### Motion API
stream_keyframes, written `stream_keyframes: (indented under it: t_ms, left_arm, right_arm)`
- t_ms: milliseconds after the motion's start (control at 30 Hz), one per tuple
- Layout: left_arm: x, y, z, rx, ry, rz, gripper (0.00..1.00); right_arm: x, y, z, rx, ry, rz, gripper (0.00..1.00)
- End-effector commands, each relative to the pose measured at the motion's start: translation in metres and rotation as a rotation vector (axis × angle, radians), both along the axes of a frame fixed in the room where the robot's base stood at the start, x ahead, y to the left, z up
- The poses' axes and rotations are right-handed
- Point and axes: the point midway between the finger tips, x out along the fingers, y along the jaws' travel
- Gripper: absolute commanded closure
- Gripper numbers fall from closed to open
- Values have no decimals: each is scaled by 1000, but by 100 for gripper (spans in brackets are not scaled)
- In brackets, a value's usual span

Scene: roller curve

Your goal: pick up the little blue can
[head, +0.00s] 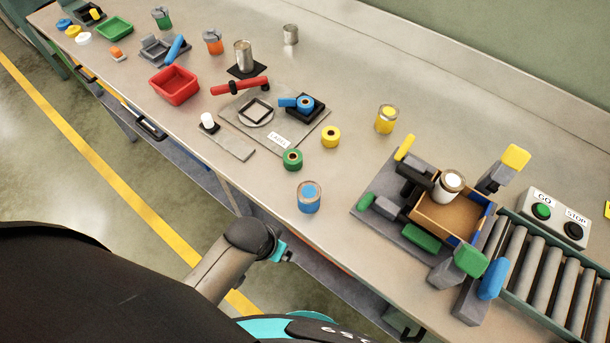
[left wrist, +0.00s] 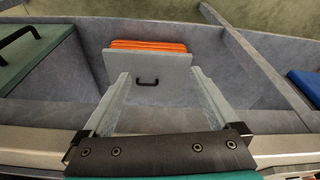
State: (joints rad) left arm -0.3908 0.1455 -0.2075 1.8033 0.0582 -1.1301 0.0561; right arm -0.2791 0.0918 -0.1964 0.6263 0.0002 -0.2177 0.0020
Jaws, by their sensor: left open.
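The little blue can (head: 309,197) stands upright near the front edge of the bench, with a blue band and a pale rim. Nothing touches it. My left arm shows low in the head view, in front of the bench edge, below and left of the can; its fingers are not clear there. In the left wrist view my left gripper (left wrist: 159,77) has its two grey fingers spread apart with nothing between them. The can is not in the left wrist view. My right gripper is in neither view.
The left wrist view shows a grey panel (left wrist: 150,92) with a black handle and orange items behind.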

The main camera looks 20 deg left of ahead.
Motion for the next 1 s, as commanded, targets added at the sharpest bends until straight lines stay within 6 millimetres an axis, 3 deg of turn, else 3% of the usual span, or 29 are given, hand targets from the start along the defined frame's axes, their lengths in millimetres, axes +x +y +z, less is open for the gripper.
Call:
stream_keyframes:
  t_ms: [33,333,467,700,867,1000]
  left_arm:
    - [4,-3,39,-6,-11,-3,5]
    - [17,-27,167,-61,-38,-33,5]
    - [38,-51,172,-107,-21,-71,5]
    - [65,-82,202,-134,46,-136,5]
    - [79,-82,224,-81,128,-154,5]
    - [88,-68,238,-7,191,-135,5]
  right_arm:
    - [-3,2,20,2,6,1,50]
    - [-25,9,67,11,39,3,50]
    - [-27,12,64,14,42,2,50]
    - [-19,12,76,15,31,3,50]
    - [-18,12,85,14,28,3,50]
    - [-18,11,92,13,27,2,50]
